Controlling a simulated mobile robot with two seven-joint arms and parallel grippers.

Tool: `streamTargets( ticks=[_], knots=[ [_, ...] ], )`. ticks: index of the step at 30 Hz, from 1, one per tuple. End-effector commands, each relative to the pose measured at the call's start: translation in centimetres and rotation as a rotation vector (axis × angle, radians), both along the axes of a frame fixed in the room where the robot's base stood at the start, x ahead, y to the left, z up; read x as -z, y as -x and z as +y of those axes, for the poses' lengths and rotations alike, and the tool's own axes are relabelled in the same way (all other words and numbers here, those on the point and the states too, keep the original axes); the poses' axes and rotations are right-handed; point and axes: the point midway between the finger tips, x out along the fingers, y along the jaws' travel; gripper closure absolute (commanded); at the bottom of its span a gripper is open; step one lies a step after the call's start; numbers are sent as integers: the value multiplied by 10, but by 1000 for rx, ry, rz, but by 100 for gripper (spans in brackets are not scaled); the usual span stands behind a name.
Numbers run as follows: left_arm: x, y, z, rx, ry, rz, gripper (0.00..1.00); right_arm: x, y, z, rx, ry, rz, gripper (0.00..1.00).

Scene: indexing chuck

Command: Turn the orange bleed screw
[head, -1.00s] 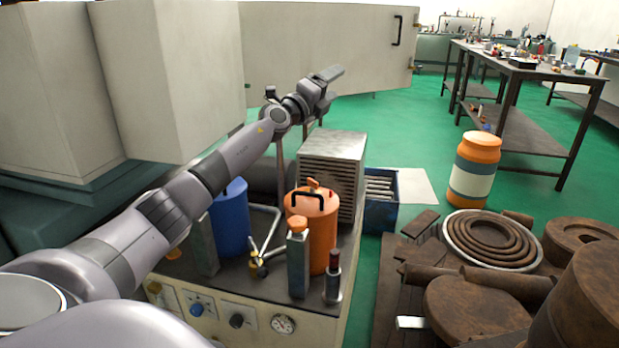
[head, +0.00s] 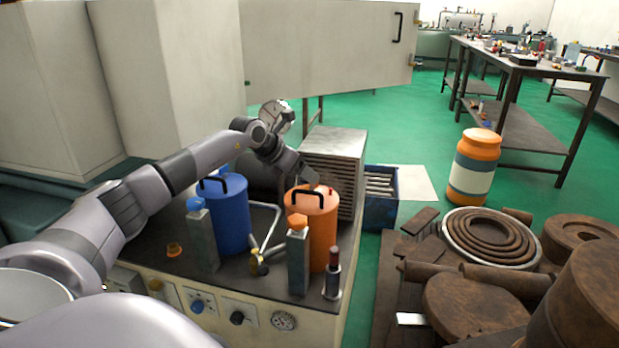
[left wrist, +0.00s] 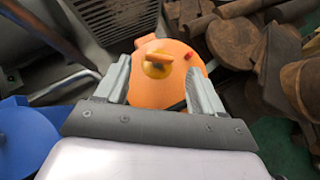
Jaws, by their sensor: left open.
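The orange canister (head: 322,228) stands on the machine top with a black handle. In the left wrist view, its round lid (left wrist: 190,60) carries an orange bleed screw (left wrist: 158,57) with a flat tab on a yellow base, and a small red peg to its right. My left gripper (left wrist: 160,76) is open, its two fingers on either side of the lid's near part, with the screw ahead between them and nothing held. In the head view the gripper (head: 308,178) hangs over the canister top and hides the screw. My right gripper is out of view.
A blue canister (head: 230,225) stands left of the orange one. Grey posts with blue and orange caps (head: 297,222) and a red-topped plunger (head: 333,275) stand in front. A finned metal box (head: 345,150) is close behind. Rusty parts (head: 475,305) lie right.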

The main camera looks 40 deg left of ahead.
Motion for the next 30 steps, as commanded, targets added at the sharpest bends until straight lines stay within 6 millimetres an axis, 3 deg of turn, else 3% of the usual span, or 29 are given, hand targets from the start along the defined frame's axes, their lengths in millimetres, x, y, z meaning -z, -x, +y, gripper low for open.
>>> streamTargets(
  ticks=[9, 22, 27, 30],
  knots=[
    [24, -25, -2, -1, 2, -3, 32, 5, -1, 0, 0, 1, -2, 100],
    [29, -30, -2, -1, 0, -3, 32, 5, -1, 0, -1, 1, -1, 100],
    [29, -30, -2, -1, 0, -3, 87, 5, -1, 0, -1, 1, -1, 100],
    [28, -30, -2, -1, 0, -3, 88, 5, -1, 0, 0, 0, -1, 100]
  ],
)
